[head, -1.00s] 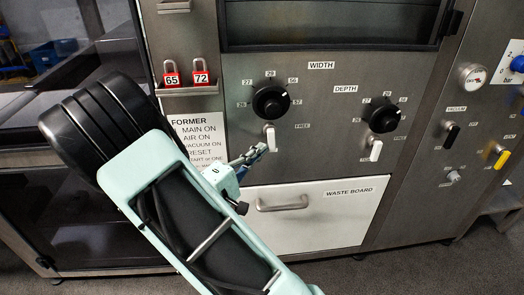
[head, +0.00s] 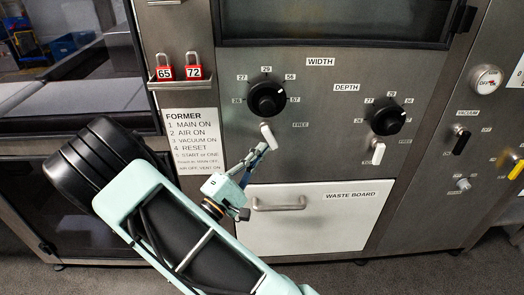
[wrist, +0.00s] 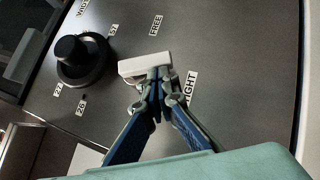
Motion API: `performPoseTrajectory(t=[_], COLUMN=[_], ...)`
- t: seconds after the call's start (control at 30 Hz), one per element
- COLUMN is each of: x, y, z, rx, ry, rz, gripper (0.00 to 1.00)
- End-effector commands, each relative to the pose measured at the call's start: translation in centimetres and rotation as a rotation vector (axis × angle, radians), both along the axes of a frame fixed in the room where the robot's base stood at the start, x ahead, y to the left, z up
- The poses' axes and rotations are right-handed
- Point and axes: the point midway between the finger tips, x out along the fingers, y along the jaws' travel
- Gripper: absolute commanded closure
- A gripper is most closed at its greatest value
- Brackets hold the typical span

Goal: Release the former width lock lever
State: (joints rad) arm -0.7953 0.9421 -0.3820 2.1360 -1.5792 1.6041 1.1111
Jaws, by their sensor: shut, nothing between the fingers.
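The white former width lock lever (head: 267,134) sits below the black width dial (head: 267,99). It tilts slightly, its lower end to the right, and lies between the FREE label (head: 300,125) and straight down. In the wrist view the lever (wrist: 140,65) lies near the TIGHT label (wrist: 190,88), with the FREE label (wrist: 155,25) on its other side. My gripper (head: 266,148) is shut, with its tips at the lever's lower end. In the wrist view the closed tips (wrist: 158,74) appear to touch the lever's side and hide part of its end.
The depth dial (head: 387,117) and its white lever (head: 377,152) are to the right. The waste board drawer (head: 345,232) with its handle (head: 279,204) is below my gripper. Red padlocks (head: 165,72) hang to the upper left.

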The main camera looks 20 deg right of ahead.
Motion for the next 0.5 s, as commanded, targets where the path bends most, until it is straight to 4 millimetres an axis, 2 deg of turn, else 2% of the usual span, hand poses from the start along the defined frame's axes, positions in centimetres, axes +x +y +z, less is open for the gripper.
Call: performPoseTrajectory(t=[0.07, 0.37, 0.5], x=[-0.1, -0.6, -0.8], y=[-0.2, -1.5, -2.3], z=[-0.1, -0.1, -0.2], rx=[-0.057, -0.052, -0.195], ry=[0.017, 0.017, 0.06], rz=[-0.002, -0.002, -0.001], gripper=[1.0, 1.0, 1.0])
